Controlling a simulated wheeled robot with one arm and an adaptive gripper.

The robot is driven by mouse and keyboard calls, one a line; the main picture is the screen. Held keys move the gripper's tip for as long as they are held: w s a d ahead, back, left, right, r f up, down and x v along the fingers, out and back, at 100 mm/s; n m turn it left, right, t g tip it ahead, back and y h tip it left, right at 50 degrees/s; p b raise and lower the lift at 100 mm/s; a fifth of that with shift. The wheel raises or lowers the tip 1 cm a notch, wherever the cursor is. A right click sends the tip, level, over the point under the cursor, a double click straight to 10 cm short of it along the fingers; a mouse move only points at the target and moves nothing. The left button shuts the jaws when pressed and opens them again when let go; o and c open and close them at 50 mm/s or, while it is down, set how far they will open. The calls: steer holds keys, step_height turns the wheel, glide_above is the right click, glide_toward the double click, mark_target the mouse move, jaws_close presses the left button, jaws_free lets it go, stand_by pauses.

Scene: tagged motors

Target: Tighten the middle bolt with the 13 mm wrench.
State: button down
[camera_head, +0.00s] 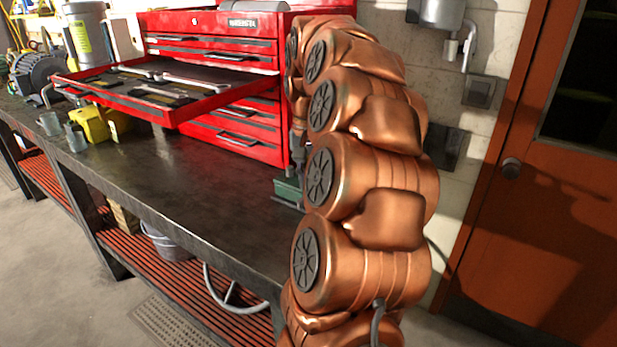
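Several silver wrenches lie in the open drawer (172,113) of a red tool chest. One longer wrench (195,82) lies toward the right of the drawer, partly over dark and yellow inserts. I cannot read sizes, so I cannot tell which is the 13 mm wrench. A grey motor (38,70) stands at the far left end of the bench. No middle bolt can be made out. My copper arm fills the centre right, and my gripper does not show clearly in this view.
The red tool chest (225,145) stands on a dark workbench (190,190). Yellow blocks (90,123) and metal cups (75,138) sit left of it. A green object (287,190) is partly hidden behind my arm. The bench front is clear. An orange door (545,220) is at right.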

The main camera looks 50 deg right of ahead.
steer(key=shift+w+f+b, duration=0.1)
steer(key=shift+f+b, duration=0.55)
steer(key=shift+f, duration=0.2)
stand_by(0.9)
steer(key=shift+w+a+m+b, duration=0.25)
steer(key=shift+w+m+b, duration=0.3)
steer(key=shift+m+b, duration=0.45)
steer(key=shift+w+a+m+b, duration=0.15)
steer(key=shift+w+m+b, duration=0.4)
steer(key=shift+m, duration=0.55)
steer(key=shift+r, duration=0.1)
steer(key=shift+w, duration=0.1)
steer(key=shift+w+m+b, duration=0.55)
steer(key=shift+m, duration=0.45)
